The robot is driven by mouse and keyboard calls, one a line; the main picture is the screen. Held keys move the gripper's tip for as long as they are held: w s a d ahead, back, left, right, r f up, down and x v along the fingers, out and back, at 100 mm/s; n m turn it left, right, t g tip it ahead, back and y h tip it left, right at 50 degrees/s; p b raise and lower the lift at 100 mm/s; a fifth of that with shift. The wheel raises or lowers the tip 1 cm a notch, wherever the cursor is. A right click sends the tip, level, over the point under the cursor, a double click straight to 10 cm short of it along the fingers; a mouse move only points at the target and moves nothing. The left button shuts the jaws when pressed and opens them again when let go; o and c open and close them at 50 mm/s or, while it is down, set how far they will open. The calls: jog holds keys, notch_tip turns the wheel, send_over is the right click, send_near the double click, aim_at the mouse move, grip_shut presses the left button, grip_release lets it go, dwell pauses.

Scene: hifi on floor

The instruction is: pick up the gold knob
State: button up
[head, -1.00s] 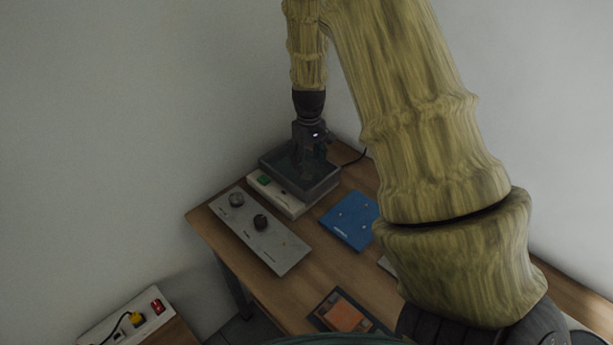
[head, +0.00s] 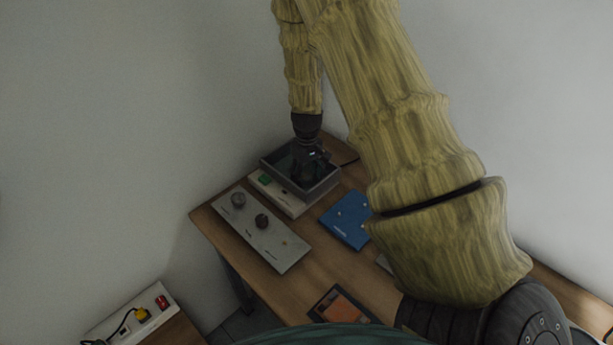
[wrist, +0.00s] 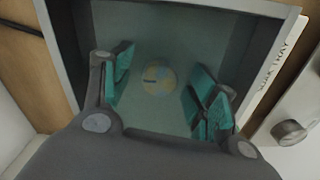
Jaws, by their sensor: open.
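A round, dull yellow-gold piece, which looks like the gold knob (wrist: 158,80), sits on the floor of a grey open tray (wrist: 288,48). It has a small dark and pale mark on top. My gripper (wrist: 161,82) is open above it in the wrist view, with teal pads to the left and right of it and apart from it. In the head view my gripper (head: 306,168) points down into the tray (head: 318,192) at the back of the table, and the knob is hidden there.
The tray's walls rise around my fingers. A grey panel with dark knobs (head: 270,240) and a blue plate (head: 345,226) lie on the wooden table (head: 300,282). Walls stand close behind.

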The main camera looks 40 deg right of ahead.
jog(key=c, duration=1)
jog(key=shift+r, duration=0.15)
